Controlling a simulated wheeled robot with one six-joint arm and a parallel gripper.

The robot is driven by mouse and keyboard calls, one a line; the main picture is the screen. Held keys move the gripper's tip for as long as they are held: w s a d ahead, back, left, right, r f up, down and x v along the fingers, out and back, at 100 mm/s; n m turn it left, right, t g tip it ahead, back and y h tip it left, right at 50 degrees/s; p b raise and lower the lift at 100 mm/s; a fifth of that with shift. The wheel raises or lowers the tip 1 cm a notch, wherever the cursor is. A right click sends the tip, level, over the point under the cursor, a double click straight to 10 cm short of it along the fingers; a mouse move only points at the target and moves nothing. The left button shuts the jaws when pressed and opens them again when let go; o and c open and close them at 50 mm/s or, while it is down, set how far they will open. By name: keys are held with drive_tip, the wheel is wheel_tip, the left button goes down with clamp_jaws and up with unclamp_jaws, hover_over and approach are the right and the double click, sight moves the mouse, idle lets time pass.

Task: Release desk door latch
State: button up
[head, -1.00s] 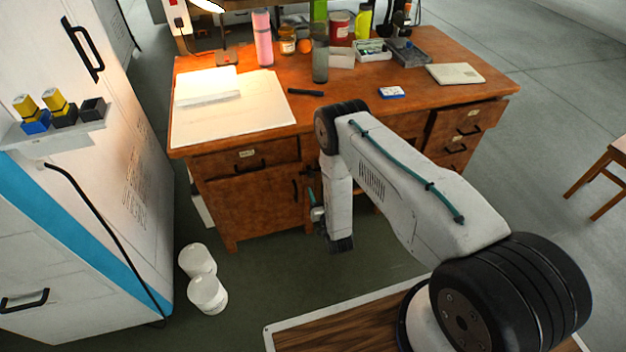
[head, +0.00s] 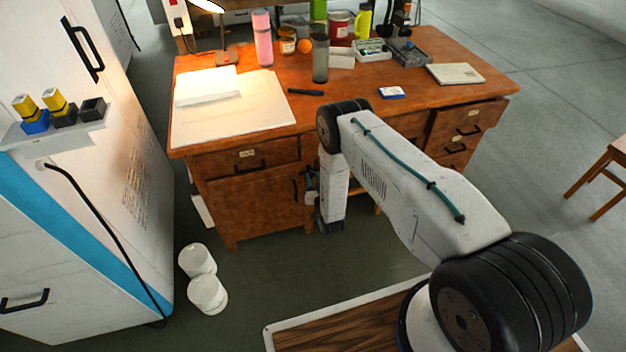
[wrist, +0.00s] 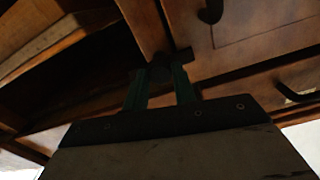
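The wooden desk (head: 265,215) has a left door with a dark vertical handle (head: 295,190). My gripper (head: 310,186) is at the door's right edge, partly hidden by my arm in the head view. In the wrist view, the two green fingers (wrist: 160,88) stand apart, on either side of a dark latch piece (wrist: 158,72) on the wooden front. A short dark bar of it reaches past the right finger. I cannot tell whether the fingers press on it. The door looks shut.
A dark open recess (wrist: 70,85) lies beside the latch. Right-hand drawers (head: 465,130) have dark handles. Bottles, jars and papers stand on the desktop. A white cabinet (head: 120,200) and two white tubs (head: 207,294) are at left. Floor in front is clear.

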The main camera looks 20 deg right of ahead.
drive_tip(key=shift+m, duration=0.4)
drive_tip(key=m, duration=0.3)
drive_tip(key=shift+m, duration=0.3)
drive_tip(key=m, duration=0.4)
drive_tip(key=shift+m, duration=0.3)
drive_tip(key=m, duration=0.4)
drive_tip(key=shift+f, duration=0.1)
drive_tip(key=m, duration=0.4)
drive_tip(key=shift+m, duration=0.4)
drive_tip(key=shift+s, duration=0.1)
drive_tip(key=o, duration=1)
